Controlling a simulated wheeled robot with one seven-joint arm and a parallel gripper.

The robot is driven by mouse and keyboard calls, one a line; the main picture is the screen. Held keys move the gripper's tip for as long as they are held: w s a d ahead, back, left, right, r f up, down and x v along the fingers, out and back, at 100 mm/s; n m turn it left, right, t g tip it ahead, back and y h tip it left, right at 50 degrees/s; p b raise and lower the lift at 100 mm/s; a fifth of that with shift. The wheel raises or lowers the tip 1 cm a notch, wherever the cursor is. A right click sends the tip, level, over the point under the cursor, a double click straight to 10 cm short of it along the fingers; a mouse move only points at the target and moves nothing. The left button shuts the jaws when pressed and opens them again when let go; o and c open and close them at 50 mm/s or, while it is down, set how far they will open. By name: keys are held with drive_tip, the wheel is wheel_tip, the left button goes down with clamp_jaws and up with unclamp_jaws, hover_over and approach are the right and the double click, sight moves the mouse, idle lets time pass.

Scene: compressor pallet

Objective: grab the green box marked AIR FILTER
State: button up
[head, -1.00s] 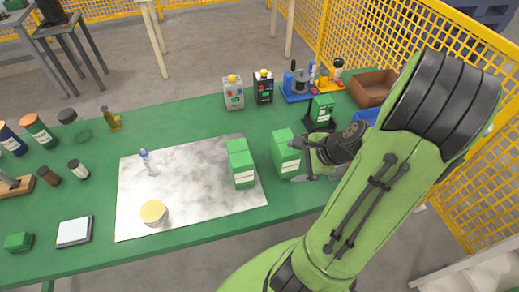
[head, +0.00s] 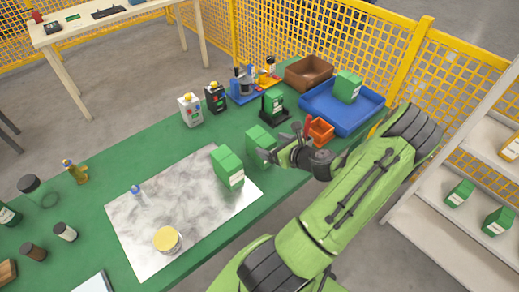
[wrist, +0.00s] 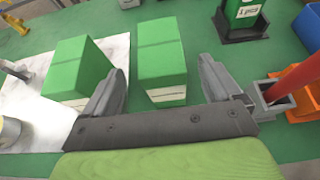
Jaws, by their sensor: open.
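Two green boxes with white labels stand side by side; the lettering is too small to read, so I cannot tell which is marked AIR FILTER. One green box (head: 227,168) is on the marbled sheet; it shows at left in the wrist view (wrist: 78,72). The other green box (head: 259,144) stands on the green table just right of the sheet. In the wrist view this second box (wrist: 162,55) is ahead of the gap between my fingers. My gripper (wrist: 163,72) is open and empty, close to that box; contact cannot be told.
Another green box is in a black stand (head: 275,108), and one is in a blue tray (head: 345,112). An orange bin (head: 320,131) with a red item is close right of my gripper. A jar (head: 167,240) and small bottle (head: 137,191) stand on the sheet.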

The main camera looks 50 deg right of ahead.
sight(266, 140)
drive_tip(key=x, duration=0.7)
drive_tip(key=shift+w+d+r+b, duration=0.1)
drive_tip(key=shift+w+r+b, duration=0.1)
drive_tip(key=shift+b, duration=0.1)
drive_tip(key=shift+s, duration=0.1)
drive_tip(key=c, duration=1.2)
drive_tip(key=shift+r, duration=0.15)
drive_tip(key=shift+c, duration=0.2)
